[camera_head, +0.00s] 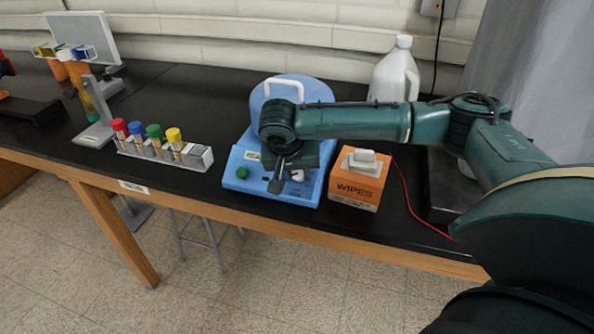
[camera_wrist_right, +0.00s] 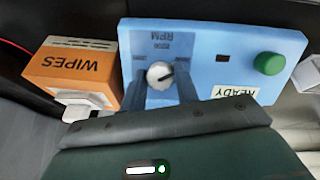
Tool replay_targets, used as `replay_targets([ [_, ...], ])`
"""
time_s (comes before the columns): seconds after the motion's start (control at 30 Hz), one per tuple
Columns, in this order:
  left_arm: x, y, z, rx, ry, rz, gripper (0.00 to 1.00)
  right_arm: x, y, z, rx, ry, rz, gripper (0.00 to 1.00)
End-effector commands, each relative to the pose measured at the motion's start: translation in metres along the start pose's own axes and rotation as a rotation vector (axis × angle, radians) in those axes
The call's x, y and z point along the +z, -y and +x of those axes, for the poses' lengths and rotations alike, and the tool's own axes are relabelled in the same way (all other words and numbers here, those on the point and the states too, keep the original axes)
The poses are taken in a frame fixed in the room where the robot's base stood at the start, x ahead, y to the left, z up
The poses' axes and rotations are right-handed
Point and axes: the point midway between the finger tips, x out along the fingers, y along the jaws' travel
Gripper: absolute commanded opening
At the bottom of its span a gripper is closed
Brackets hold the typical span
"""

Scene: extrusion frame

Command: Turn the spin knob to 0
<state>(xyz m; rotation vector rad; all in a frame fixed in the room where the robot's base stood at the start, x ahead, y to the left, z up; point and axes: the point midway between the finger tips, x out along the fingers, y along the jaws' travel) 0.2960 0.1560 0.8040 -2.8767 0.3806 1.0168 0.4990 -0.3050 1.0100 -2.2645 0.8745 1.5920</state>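The blue centrifuge (camera_head: 245,160) stands on the black bench, its front panel facing me. Its white spin knob (camera_head: 298,175) is partly hidden by my right gripper (camera_head: 280,180) in the head view. In the right wrist view the knob (camera_wrist_right: 160,75) shows below upside-down "RPM" lettering, and its dark pointer line points right and slightly up. The small scale marks are not legible. My right gripper (camera_wrist_right: 163,92) is open, with one finger on each side of the knob in the picture; I cannot tell whether either touches it. My left gripper is not in view.
An orange wipes box (camera_head: 358,180) stands close on the right of the centrifuge. A green button (camera_head: 242,173) is on the panel's left. A rack of capped tubes (camera_head: 165,152) stands to the left. A white jug (camera_head: 394,75) and a red cable (camera_head: 410,195) are to the right.

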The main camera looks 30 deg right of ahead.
Motion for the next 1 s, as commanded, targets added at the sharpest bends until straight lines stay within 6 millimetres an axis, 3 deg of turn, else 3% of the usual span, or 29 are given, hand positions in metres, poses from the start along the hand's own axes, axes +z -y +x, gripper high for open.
replay_targets([
  [0.3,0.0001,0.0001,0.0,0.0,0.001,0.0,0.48,0.0,0.0002,-0.0004,-0.001,0.0,0.0,0.04],
  [0.67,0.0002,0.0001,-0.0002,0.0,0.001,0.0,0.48,0.0,0.0004,-0.0002,0.009,0.0,-0.057,0.04],
  [1.0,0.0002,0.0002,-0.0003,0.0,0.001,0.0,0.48,0.0007,0.0011,-0.0001,0.051,0.002,-0.303,0.04],
])
